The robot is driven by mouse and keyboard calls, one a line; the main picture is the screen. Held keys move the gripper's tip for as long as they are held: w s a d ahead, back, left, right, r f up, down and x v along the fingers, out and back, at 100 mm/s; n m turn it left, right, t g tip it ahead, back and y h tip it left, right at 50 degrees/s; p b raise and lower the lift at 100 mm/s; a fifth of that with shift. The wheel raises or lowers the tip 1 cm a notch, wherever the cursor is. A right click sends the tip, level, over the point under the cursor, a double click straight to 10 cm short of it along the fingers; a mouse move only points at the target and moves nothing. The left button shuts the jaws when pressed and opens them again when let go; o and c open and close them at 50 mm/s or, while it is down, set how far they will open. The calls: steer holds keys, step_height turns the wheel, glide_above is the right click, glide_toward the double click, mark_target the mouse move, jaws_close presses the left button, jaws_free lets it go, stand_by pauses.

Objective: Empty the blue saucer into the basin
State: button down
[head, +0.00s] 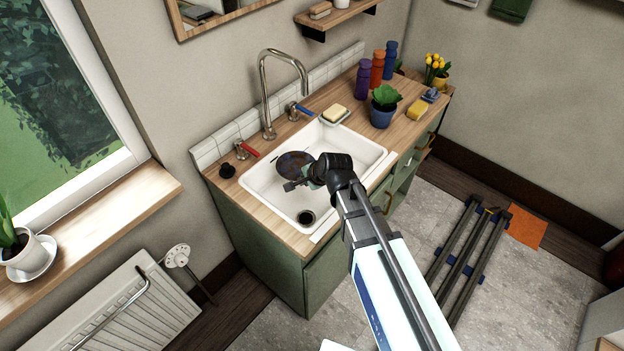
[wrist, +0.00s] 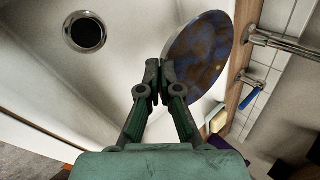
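The blue saucer (head: 293,162), a round dish mottled with brown patches, is over the white basin (head: 262,190) in the head view. In the wrist view the saucer (wrist: 203,48) shows as a steeply tilted disc. My gripper (head: 297,184) is inside the outline of the basin. Its fingertips (wrist: 158,72) are close together at the saucer's near rim and appear shut on it. I cannot tell whether the brown patches are loose contents or markings. The basin's dark drain (head: 305,217) is clear and also shows in the wrist view (wrist: 84,33).
A tall faucet (head: 268,100) rises behind the basin, with a red-handled tap (head: 246,150) and a blue-handled tap (head: 299,110). A soap dish (head: 335,115), a potted plant (head: 383,107), several bottles (head: 377,70) and a yellow sponge (head: 418,109) stand on the counter to the right.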

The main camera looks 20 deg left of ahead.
steer(key=shift+r, duration=0.2)
step_height(320, 180, up, 5)
steer(key=p, duration=0.3)
steer(key=shift+f, duration=0.1)
stand_by(0.3)
stand_by(0.4)
